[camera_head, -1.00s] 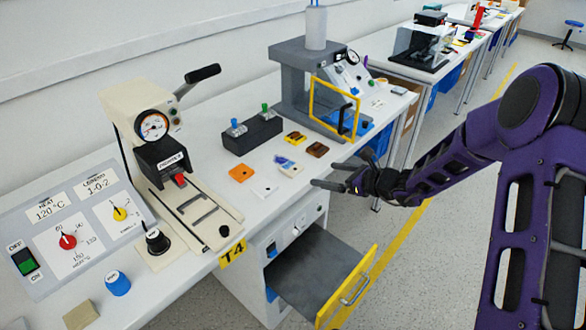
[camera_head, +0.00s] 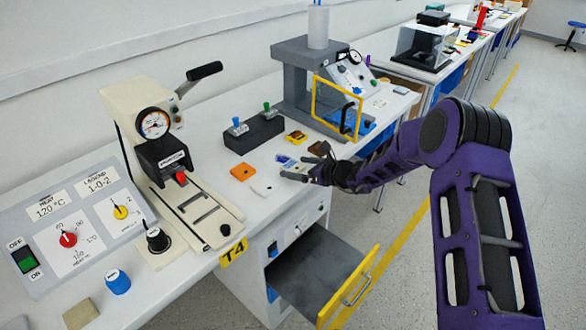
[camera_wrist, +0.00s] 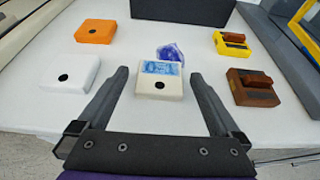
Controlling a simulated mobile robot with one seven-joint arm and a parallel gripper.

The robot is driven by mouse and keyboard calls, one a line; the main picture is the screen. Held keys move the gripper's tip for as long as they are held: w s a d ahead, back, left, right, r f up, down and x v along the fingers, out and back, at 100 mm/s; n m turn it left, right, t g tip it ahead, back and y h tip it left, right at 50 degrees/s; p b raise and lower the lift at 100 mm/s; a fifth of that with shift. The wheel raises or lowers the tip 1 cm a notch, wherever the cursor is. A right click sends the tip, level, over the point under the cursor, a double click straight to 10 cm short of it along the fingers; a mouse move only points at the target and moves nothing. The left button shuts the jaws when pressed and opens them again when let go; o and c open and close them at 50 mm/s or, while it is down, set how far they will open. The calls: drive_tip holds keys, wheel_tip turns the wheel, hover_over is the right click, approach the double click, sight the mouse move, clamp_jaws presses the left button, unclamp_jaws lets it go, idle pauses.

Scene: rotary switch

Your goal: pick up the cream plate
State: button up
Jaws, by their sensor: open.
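The cream plate (camera_wrist: 158,90) is a small square block with a blue printed patch and a dark hole, lying on the white bench. In the wrist view it lies between the two fingers of my gripper (camera_wrist: 159,76), with a gap on each side. My gripper is open and holds nothing. In the head view my gripper (camera_head: 296,171) is low over the bench at the cream plate (camera_head: 292,163) and partly hides it.
A blue-purple translucent piece (camera_wrist: 171,53) lies right behind the plate. A white plate (camera_wrist: 70,72) and an orange plate (camera_wrist: 96,31) lie left; brown (camera_wrist: 252,87) and yellow (camera_wrist: 231,43) pieces lie right. An open drawer (camera_head: 318,268) juts out below the bench.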

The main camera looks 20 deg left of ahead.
drive_tip(key=c, duration=1.3)
